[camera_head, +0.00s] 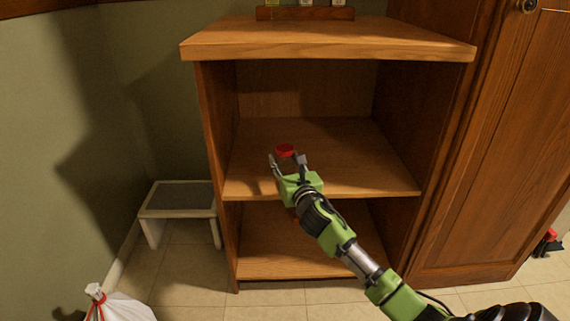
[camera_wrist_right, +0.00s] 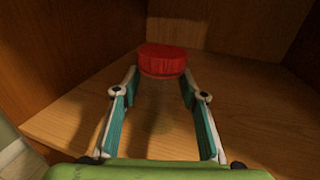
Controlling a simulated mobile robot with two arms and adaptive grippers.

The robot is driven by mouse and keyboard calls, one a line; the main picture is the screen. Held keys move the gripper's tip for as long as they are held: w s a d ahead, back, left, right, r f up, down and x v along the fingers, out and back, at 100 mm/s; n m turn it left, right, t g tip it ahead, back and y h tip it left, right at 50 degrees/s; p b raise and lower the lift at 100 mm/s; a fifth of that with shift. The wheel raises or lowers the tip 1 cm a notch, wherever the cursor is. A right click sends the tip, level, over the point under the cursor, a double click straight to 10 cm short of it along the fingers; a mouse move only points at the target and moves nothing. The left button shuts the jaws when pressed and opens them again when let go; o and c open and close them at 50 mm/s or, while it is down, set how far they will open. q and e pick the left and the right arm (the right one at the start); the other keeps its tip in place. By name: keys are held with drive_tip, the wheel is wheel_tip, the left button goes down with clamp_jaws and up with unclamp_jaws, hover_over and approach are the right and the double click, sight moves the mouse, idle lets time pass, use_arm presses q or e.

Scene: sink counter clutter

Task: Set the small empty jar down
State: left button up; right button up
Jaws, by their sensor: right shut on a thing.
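The small jar (camera_head: 286,150) shows mainly as a red lid at the tips of my right gripper (camera_head: 287,160). In the right wrist view the red ribbed lid of the jar (camera_wrist_right: 162,60) is upright, just beyond the fingertips. Its body below the lid looks clear and is hard to make out, so I cannot tell its contents. My right gripper (camera_wrist_right: 160,90) is shut on the jar, one finger on each side. It is inside the open cabinet over the middle shelf (camera_head: 330,145). I cannot tell whether the jar's base touches the shelf. My left gripper is out of view.
The shelf around the jar is bare. The cabinet top (camera_head: 330,38) overhangs it, with side walls left and right. A wooden rack (camera_head: 305,14) stands on top. A step stool (camera_head: 180,197) and a white bag (camera_head: 118,308) are at the left. A closed wooden door (camera_head: 505,150) is at the right.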

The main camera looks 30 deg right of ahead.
drive_tip(key=o, duration=1.2)
drive_tip(key=shift+f, duration=0.1)
